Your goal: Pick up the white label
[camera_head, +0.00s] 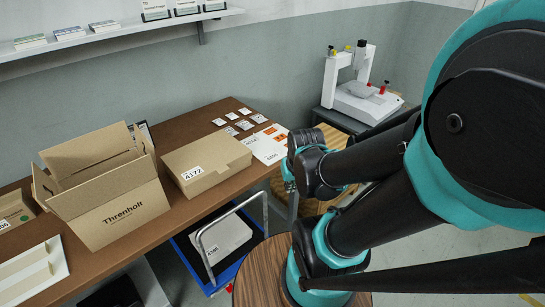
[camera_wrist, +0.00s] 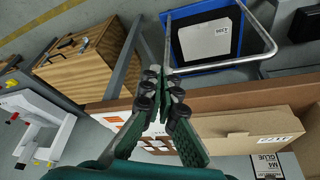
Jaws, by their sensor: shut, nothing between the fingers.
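Several small white labels (camera_head: 232,116) lie in a loose group on the far end of the brown table in the head view. A white sheet with orange patches (camera_head: 270,150) lies beside them at the table edge; part of it also shows behind my gripper in the wrist view. My gripper (camera_wrist: 164,76) is shut and empty, with its green fingers together.
A closed cardboard box (camera_head: 207,165) marked 4172 and an open carton (camera_head: 110,205) stand on the table (camera_head: 185,215). A blue cart (camera_head: 195,258) with a metal handle is below. A wooden case (camera_wrist: 85,70) and a white gantry machine (camera_head: 360,95) stand beyond the table.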

